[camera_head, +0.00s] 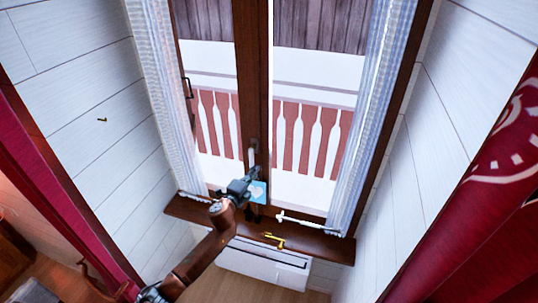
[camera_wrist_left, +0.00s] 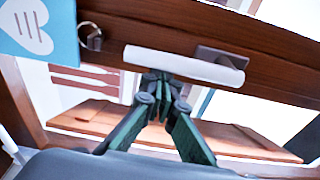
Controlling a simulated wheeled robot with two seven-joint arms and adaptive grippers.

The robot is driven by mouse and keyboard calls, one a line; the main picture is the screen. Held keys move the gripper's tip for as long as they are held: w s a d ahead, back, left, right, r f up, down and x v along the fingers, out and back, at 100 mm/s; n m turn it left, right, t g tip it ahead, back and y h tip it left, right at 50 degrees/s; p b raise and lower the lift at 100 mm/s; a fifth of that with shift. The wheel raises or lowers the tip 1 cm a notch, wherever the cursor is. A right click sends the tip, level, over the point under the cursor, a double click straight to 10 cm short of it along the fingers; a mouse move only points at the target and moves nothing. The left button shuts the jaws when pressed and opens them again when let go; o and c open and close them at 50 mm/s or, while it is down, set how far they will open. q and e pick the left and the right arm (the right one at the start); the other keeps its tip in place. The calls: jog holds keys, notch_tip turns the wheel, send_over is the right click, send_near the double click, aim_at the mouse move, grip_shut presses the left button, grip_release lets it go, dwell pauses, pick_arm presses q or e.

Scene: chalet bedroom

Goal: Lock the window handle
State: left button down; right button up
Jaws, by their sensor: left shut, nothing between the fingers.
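The window handle (camera_head: 252,153) is a pale lever on the dark brown middle post (camera_head: 251,70) of the window. In the left wrist view the white lever (camera_wrist_left: 185,66) lies along the post, with a metal mounting plate (camera_wrist_left: 218,58) near its right end. In the head view the lever looks upright. My left gripper (camera_head: 257,171) is shut and empty, just below the handle. In the left wrist view its closed fingertips (camera_wrist_left: 161,78) are at the lever's edge, and I cannot tell whether they touch. My right gripper is not in view.
A blue tag with a heart (camera_head: 259,191) hangs by a ring next to my left gripper. Below is the wooden sill (camera_head: 325,246) with a small yellow object (camera_head: 275,239), over a white radiator (camera_head: 262,263). Pale curtains (camera_head: 375,110) and red drapes (camera_head: 465,190) flank the window.

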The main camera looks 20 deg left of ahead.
pick_arm(q)
jog(key=shift+a, duration=0.1)
dwell(0.3)
jog(key=s+d, duration=0.3)
jog(key=s, duration=0.6)
jog(key=shift+d+b, duration=0.15)
jog(key=shift+b, duration=0.3)
